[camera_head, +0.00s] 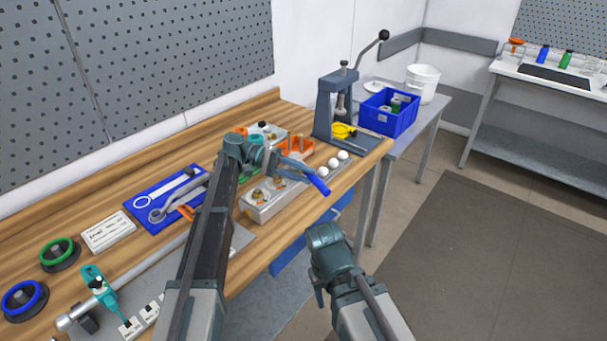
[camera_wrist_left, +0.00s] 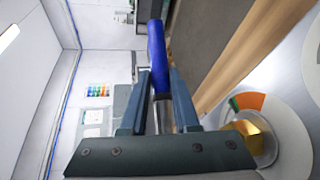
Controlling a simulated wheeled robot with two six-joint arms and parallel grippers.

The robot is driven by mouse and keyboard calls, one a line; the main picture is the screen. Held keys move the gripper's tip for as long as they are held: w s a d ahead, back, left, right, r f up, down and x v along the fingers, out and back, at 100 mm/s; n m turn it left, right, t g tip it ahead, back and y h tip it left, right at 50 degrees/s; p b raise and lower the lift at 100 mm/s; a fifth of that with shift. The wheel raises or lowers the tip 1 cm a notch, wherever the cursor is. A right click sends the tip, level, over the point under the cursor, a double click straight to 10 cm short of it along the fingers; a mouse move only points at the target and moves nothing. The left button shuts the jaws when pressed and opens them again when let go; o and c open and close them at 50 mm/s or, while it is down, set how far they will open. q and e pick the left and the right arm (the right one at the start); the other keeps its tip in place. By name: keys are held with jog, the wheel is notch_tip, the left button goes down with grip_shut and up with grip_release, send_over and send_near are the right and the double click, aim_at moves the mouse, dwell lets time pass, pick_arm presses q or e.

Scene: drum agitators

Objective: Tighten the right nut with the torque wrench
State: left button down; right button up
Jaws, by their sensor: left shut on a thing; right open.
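My left gripper (camera_head: 280,160) is shut on the blue-handled torque wrench (camera_head: 318,184) above the bench. The wrist view shows the blue handle (camera_wrist_left: 157,55) standing out past the two fingers. The grey fixture block (camera_head: 262,212) below the gripper carries round discs with brass nuts, one being the nearer-left nut (camera_head: 259,194). The other nut (camera_head: 278,182) is partly hidden by the wrench and gripper. A brass nut (camera_wrist_left: 254,139) on a round disc also shows in the wrist view, beside the gripper. My right gripper (camera_head: 322,237) is open and empty, off the bench's front edge.
A blue tray with a ring and wrench (camera_head: 165,198) lies left of my left arm. A press (camera_head: 337,105) stands at the bench's far end, near a row of white balls (camera_head: 333,162). A blue crate (camera_head: 388,112) is on the side table. The floor at right is clear.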

pick_arm(q)
jog(key=shift+r+p, duration=1)
dwell(1.6)
notch_tip(320, 180, up, 3)
jog(key=p, duration=0.2)
jog(key=shift+f+p, duration=0.1)
jog(key=shift+p, duration=0.3)
jog(key=c, duration=1.2)
grip_release()
grip_shut()
jog(key=shift+s, duration=0.1)
